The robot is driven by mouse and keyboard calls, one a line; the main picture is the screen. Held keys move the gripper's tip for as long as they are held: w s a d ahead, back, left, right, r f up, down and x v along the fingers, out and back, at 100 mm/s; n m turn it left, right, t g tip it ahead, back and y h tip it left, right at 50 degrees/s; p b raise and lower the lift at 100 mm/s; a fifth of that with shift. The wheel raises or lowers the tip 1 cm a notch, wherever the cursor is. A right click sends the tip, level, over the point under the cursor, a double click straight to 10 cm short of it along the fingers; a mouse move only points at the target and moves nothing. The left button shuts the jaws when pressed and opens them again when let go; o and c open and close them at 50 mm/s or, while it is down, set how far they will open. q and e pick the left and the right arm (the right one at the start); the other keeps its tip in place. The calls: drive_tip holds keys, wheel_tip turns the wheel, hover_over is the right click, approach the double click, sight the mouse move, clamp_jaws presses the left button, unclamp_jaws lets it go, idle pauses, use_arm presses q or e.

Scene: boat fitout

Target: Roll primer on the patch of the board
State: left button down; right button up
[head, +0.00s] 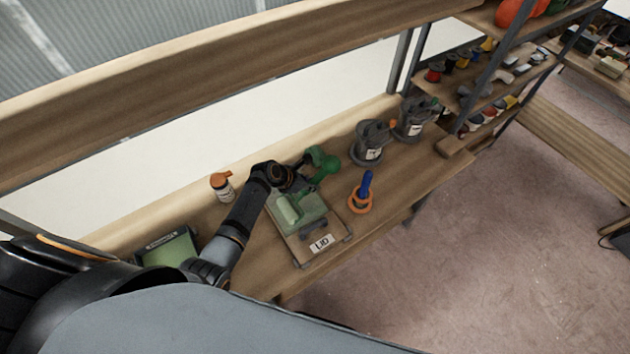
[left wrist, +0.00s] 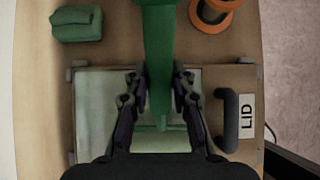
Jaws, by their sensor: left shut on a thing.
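The board (head: 292,250) lies on the bench, with a white LID label (head: 321,243) at its front edge; the label also shows in the left wrist view (left wrist: 246,117). A pale greenish patch (left wrist: 94,115) covers much of its top. My left gripper (left wrist: 158,95) is over the board, its fingers closed on the green handle of a roller (left wrist: 159,45). A pale, roller-like part (left wrist: 160,140) shows low between the fingers; whether it touches the patch I cannot tell. My right gripper is out of view.
A bottle with an orange cap (head: 222,186) stands behind. A black handle (left wrist: 229,120) rises beside the label. Shelves (head: 505,75) stand at the far right.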

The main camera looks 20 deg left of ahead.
sight(303, 191)
use_arm(q)
drive_tip(key=s+a, duration=0.2)
drive_tip(key=shift+s+a, duration=0.15)
drive_tip(key=shift+s, duration=0.15)
drive_tip(key=shift+w, duration=0.1)
drive_tip(key=shift+r, duration=0.2)
wheel_tip(303, 191, up, 8)
drive_tip(key=shift+f, duration=0.15)
idle(0.9)
